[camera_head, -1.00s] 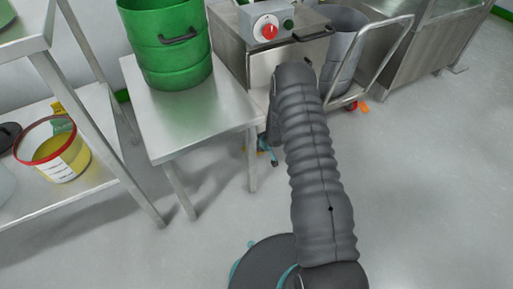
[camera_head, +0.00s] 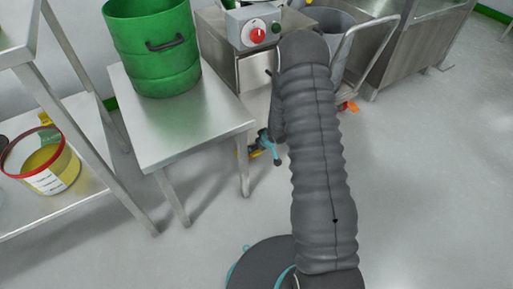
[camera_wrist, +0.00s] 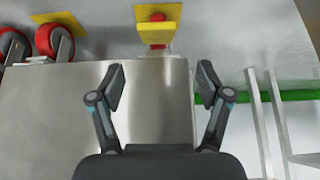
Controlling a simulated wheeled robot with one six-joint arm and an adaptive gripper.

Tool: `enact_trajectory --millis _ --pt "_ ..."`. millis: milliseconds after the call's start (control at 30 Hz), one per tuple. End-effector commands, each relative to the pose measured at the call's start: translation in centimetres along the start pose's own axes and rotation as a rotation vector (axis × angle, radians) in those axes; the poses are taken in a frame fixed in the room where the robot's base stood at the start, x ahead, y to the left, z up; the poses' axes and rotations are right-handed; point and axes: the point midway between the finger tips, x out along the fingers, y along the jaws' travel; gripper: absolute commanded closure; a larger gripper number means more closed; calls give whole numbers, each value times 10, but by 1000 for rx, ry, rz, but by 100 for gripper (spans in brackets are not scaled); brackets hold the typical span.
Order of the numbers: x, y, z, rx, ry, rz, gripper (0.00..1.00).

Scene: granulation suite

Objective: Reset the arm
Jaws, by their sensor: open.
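My gripper (camera_wrist: 160,88) is open and empty in the wrist view, its two fingers well apart in front of a plain steel surface. In the head view my arm, in a grey ribbed sleeve, reaches up the middle of the picture. Only a small part of the gripper (camera_head: 272,147) shows there, beside the arm and low in front of the steel machine; the rest is hidden behind the arm.
A green drum (camera_head: 152,60) stands on a steel table (camera_head: 190,125) at left. A control box with a red knob (camera_head: 257,35) sits on a steel machine. A yellow tub (camera_head: 42,160) is on the left shelf. A grey bin (camera_head: 345,25) stands on a trolley. The right floor is clear.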

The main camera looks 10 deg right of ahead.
Motion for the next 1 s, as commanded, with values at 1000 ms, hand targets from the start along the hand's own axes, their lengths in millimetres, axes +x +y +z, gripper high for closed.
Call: enact_trajectory --millis 1000 --pt "-16 11 51 -15 -197 64 23"
